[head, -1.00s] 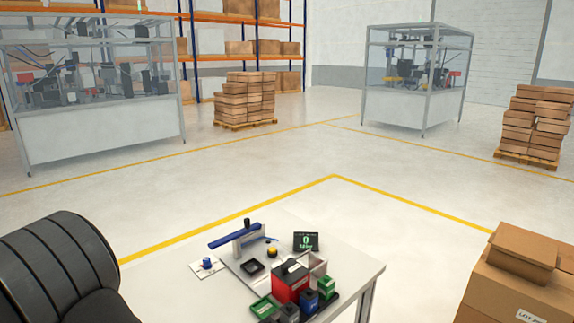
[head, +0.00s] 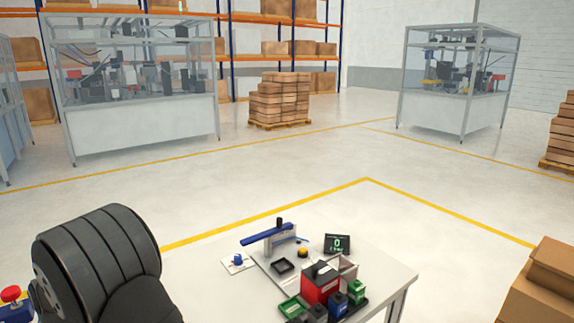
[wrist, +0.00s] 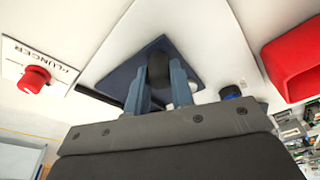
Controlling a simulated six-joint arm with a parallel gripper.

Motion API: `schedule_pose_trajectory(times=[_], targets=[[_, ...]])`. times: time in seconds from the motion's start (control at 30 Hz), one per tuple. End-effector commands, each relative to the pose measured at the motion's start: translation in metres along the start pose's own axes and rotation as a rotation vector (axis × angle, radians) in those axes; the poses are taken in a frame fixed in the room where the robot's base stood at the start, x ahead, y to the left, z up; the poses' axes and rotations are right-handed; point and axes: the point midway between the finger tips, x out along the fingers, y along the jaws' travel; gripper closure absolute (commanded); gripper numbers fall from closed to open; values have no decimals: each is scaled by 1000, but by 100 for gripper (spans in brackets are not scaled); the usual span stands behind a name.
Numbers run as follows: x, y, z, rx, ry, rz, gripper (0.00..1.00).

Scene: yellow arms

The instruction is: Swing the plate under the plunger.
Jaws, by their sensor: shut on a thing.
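In the wrist view my gripper (wrist: 159,76) is shut on a black upright knob (wrist: 158,66). The knob stands over a dark blue plate (wrist: 122,74) with angled corners, partly hidden by my fingers. Left of it is a white card (wrist: 40,62) marked PLUNGER with a red knob (wrist: 34,79) on it. In the head view a blue bar (head: 267,233) on a grey post stands on the white table (head: 385,270), and a white card with a blue knob (head: 238,259) lies left of it. My gripper is not visible in the head view.
A red open container (wrist: 296,62) is at the right in the wrist view.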

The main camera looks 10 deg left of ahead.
Motion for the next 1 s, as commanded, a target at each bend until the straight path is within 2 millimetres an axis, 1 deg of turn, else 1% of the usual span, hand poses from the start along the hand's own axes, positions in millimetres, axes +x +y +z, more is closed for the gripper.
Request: schedule_pose_trajectory(times=[0.2, 0.63, 0.77, 0.87, 0.9, 0.93, 1.0], targets=[[1, 9, -3, 1, -1, 0, 86], [2, 12, -4, 1, -1, 0, 86], [2, 15, -5, 1, 1, 2, 82], [2, 15, -5, 1, 1, 3, 81], [2, 15, -5, 1, 1, 3, 67], [2, 15, -5, 1, 1, 3, 62], [2, 15, -5, 1, 1, 2, 62]])
